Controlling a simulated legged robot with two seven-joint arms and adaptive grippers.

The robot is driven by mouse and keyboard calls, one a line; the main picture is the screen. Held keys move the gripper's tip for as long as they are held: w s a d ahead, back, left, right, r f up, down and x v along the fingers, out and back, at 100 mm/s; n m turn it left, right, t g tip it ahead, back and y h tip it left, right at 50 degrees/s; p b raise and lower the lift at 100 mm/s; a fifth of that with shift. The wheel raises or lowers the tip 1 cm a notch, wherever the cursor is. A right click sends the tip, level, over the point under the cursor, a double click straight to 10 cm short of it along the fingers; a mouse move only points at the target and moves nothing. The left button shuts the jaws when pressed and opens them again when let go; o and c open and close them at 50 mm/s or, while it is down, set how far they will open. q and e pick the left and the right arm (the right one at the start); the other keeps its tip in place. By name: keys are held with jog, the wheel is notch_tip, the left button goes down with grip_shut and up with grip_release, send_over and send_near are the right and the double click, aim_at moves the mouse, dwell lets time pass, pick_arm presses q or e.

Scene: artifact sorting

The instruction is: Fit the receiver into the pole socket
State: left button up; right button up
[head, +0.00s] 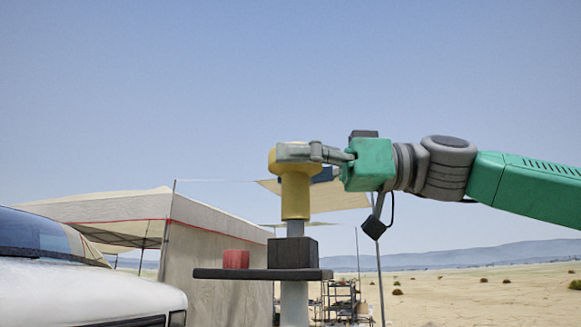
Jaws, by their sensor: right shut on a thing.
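The yellow receiver (295,200), with a wide rounded head and a narrower neck, stands upright near the middle of the head view. My right gripper (293,153) is shut on its head from the right side and hides part of it. A short grey stem (295,229) shows directly under the receiver and meets a dark block (293,253), which looks like the pole socket. I cannot tell whether the stem is inside the block or only in line with it. The grey pole (294,303) carries the block and a dark plate. My left gripper is out of view.
The dark flat plate (215,273) on the pole bears a small red cylinder (236,259) left of the block. A white vehicle (85,295) is at lower left. A tent (215,240) and a shelf rack (340,298) stand behind. Open sand lies right.

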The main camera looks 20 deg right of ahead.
jog(key=shift+f+b, duration=0.7)
jog(key=shift+f, duration=0.15)
jog(key=o, duration=1.5)
jog(key=shift+d, duration=0.15)
jog(key=v, duration=1.2)
jog(key=shift+d, duration=0.1)
jog(key=shift+a, duration=0.25)
